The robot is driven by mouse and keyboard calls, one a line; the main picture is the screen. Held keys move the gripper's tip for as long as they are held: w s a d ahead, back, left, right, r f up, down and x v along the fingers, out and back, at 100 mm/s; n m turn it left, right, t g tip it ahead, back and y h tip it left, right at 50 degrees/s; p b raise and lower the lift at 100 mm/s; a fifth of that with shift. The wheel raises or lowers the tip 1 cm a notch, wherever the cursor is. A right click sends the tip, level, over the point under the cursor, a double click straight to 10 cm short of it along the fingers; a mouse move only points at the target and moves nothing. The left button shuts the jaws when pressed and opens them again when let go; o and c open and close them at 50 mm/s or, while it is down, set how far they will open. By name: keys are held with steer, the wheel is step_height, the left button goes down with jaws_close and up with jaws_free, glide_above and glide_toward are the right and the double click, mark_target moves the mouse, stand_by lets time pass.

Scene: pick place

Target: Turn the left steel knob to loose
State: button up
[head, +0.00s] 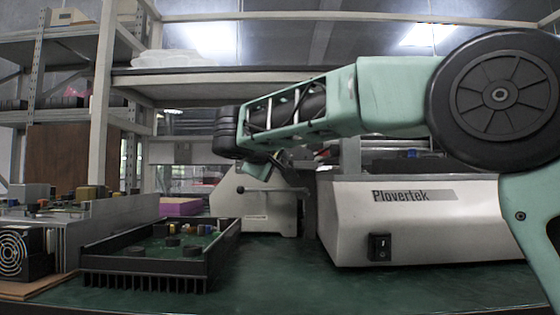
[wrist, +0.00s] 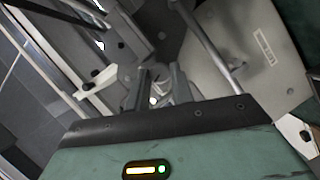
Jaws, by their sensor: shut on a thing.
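A pale grey machine (head: 262,213) stands on the green bench top in the middle of the head view; it also shows in the wrist view (wrist: 250,40). My gripper (head: 284,172) reaches down to the top of this machine. In the wrist view my gripper's two grey fingers (wrist: 158,88) are closed around a small shiny metal piece (wrist: 157,96), which appears to be the left steel knob. The fingers hide most of it, and its turned position cannot be read. In the head view the knob is hidden by my arm and gripper.
A white Plovertek unit (head: 440,225) stands close on the right. A black finned tray (head: 150,270) with a green circuit board lies at the left, beside a fan box (head: 22,254). A thin black-balled lever (head: 240,190) sticks out of the machine. Bench in front is clear.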

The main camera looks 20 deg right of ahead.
steer(key=n, duration=0.1)
steer(key=n+h, duration=0.1)
steer(key=n, duration=0.1)
steer(key=n+t+h, duration=0.1)
steer(key=shift+f+n, duration=0.25)
steer(key=shift+n, duration=0.05)
stand_by(0.4)
steer(key=o, duration=0.9)
steer(key=shift+o, duration=0.2)
steer(key=shift+a, duration=0.1)
steer(key=p+v, duration=0.5)
steer(key=v, duration=1.2)
steer(key=shift+s, duration=0.25)
steer(key=shift+a, duration=0.1)
